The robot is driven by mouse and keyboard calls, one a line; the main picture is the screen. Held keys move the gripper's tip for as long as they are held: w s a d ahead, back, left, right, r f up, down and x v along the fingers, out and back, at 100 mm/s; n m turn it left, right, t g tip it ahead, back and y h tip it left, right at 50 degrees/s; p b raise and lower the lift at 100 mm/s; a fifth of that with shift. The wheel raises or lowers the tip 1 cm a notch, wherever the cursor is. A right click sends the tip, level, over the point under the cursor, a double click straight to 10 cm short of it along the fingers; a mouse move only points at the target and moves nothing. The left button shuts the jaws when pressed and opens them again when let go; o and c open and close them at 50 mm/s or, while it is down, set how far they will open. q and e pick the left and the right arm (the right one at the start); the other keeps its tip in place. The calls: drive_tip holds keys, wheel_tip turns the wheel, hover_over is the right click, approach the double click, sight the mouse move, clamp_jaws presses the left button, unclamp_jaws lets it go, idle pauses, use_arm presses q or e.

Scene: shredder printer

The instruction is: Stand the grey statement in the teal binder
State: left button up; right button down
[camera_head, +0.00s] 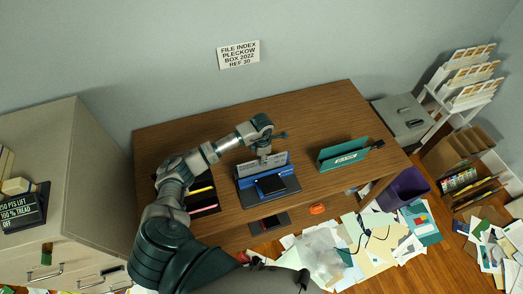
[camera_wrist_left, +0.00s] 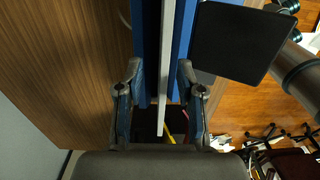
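The grey statement (camera_head: 262,163) stands upright in a blue holder (camera_head: 286,185) on the desk. In the left wrist view the statement (camera_wrist_left: 167,60) shows edge-on as a thin pale strip between blue walls (camera_wrist_left: 185,45). My left gripper (camera_head: 264,153) is over the holder from above. In the wrist view its fingers (camera_wrist_left: 161,70) are apart, one on each side of the statement, with gaps between. The teal binder (camera_head: 343,154) stands on the desk to the right of the holder, apart from it. My right gripper is not in view.
A dark tray (camera_head: 202,197) with coloured strips lies left of the holder. Bare desk (camera_head: 313,112) lies behind the holder and binder. Papers litter the floor (camera_head: 375,245).

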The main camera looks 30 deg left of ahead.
use_arm(q)
drive_tip(key=shift+d+f, duration=0.2)
drive_tip(key=shift+f, duration=0.2)
drive_tip(key=shift+d, duration=0.1)
drive_tip(key=shift+c, duration=0.2)
clamp_jaws()
drive_tip(key=shift+a, duration=0.2)
drive_tip(key=shift+r, duration=0.1)
